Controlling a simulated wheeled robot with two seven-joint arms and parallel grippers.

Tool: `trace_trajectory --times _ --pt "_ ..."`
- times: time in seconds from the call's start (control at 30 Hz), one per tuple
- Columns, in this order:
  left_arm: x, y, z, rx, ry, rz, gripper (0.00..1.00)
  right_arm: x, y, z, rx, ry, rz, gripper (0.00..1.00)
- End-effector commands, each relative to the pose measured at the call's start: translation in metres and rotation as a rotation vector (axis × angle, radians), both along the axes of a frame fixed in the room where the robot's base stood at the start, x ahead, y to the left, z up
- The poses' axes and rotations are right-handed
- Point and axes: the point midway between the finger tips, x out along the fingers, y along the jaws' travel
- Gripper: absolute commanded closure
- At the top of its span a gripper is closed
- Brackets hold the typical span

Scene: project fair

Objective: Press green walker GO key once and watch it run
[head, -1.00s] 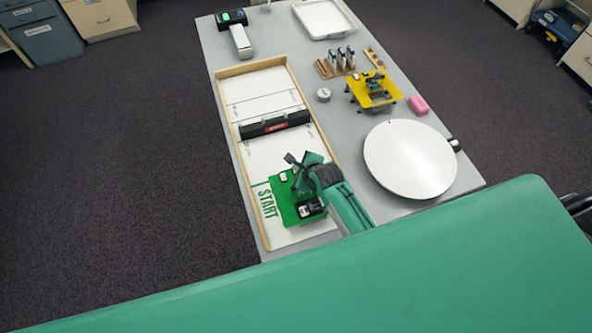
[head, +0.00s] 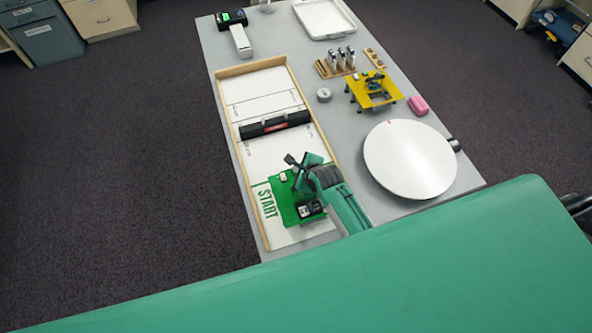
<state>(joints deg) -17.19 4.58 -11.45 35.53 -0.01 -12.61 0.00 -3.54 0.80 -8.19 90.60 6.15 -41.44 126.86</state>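The green walker (head: 284,204) sits at the near end of the wooden-edged track, beside the START lettering (head: 266,202). It has a flat green top, a small white part (head: 283,177) near its far edge and a black-and-white block (head: 309,208) near its close edge. My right gripper (head: 297,172) is over the walker's far right part, with its arm coming in from the lower right. The gripper hides some of the walker's top. I cannot tell whether its fingers are open or touching the walker, nor make out the GO key. My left gripper is out of view.
A black bar (head: 274,125) spans the track (head: 262,95) ahead of the walker. On the right are a white round disc (head: 410,158), a yellow walker (head: 372,91) and a pink block (head: 418,105). A white tray (head: 323,18) lies at the far end.

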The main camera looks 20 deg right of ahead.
Motion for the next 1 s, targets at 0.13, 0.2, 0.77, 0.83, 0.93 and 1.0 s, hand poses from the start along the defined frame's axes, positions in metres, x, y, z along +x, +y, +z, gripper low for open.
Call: trace_trajectory --times 0.13,0.2,0.77,0.83,0.93,1.0 --pt "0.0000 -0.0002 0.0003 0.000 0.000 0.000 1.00 0.0000 -0.0005 -0.0033 0.000 -0.001 -0.001 1.00" --pt "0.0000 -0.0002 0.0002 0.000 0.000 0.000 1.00 0.0000 -0.0006 -0.0032 0.000 -0.001 -0.001 1.00" --pt "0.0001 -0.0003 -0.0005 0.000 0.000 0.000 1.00 0.0000 -0.0004 -0.0067 0.000 -0.001 -0.001 1.00" --pt "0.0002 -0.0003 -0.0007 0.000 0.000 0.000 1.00 0.0000 -0.0003 -0.0076 0.001 0.000 -0.001 1.00" --pt "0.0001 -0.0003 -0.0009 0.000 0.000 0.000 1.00 -0.0002 -0.0003 -0.0091 0.000 0.001 -0.001 1.00" --pt "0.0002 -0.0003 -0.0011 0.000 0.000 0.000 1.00 -0.0005 -0.0001 -0.0104 0.000 0.002 -0.001 1.00"
